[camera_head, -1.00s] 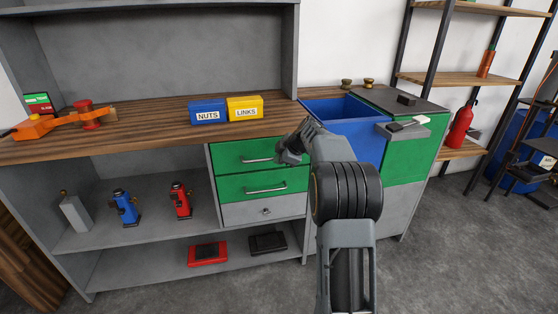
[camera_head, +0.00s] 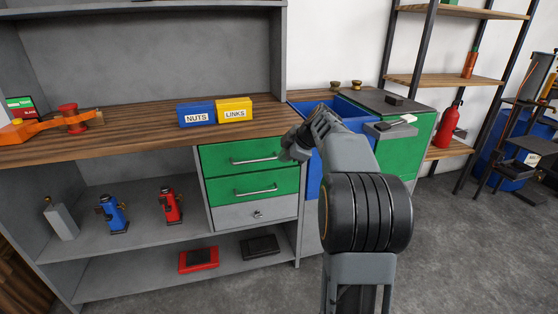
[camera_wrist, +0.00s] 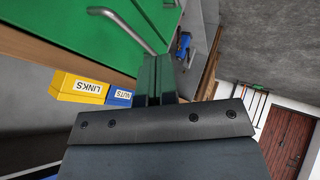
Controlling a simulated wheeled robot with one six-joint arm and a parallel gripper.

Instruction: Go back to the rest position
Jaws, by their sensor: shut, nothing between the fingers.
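My gripper (camera_head: 290,150) is in front of the green drawers, near the right end of the top drawer's handle in the head view. In the wrist view its fingers (camera_wrist: 157,80) are together with nothing between them. The upper green drawer (camera_head: 222,156) and the lower green drawer (camera_head: 225,185) look shut. A metal handle (camera_wrist: 122,28) on a green front shows close beside the fingers in the wrist view. My arm covers part of the blue bin (camera_head: 312,107).
The blue NUTS box (camera_head: 196,113) and yellow LINKS box (camera_head: 235,110) stand on the wooden worktop (camera_head: 140,128). A blue bottle jack (camera_head: 112,214) and a red one (camera_head: 171,206) stand on the shelf below. A red extinguisher (camera_head: 447,125) stands right. The floor (camera_head: 450,250) at right is clear.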

